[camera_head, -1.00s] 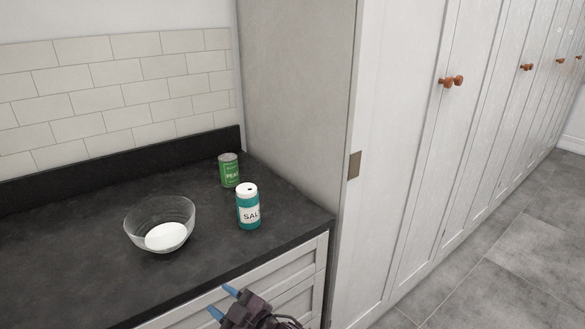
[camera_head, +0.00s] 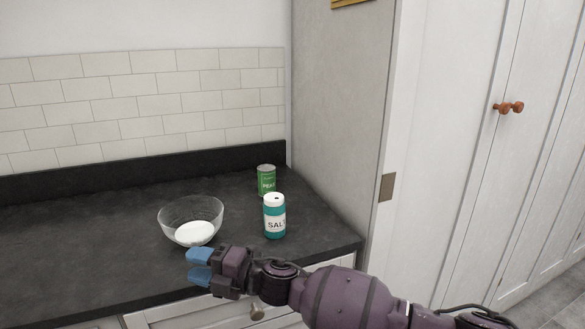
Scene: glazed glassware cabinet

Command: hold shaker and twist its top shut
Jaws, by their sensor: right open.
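The salt shaker (camera_head: 274,222) is a teal cylinder with a white "SAL" label. It stands upright on the dark counter, and its white top (camera_head: 273,199) is on it with a small dark spot showing. My right gripper (camera_head: 199,266) comes in from the right, in front of the counter's front edge. Its two blue fingertips point left and are apart, with nothing between them. It is nearer to me than the shaker and to its lower left, not touching it. My left gripper is not in view.
A glass bowl (camera_head: 166,214) with white contents stands left of the shaker. A green can (camera_head: 266,180) labelled as peas stands just behind the shaker. A tall cabinet side (camera_head: 338,120) bounds the counter on the right. The counter's left part (camera_head: 70,245) is clear.

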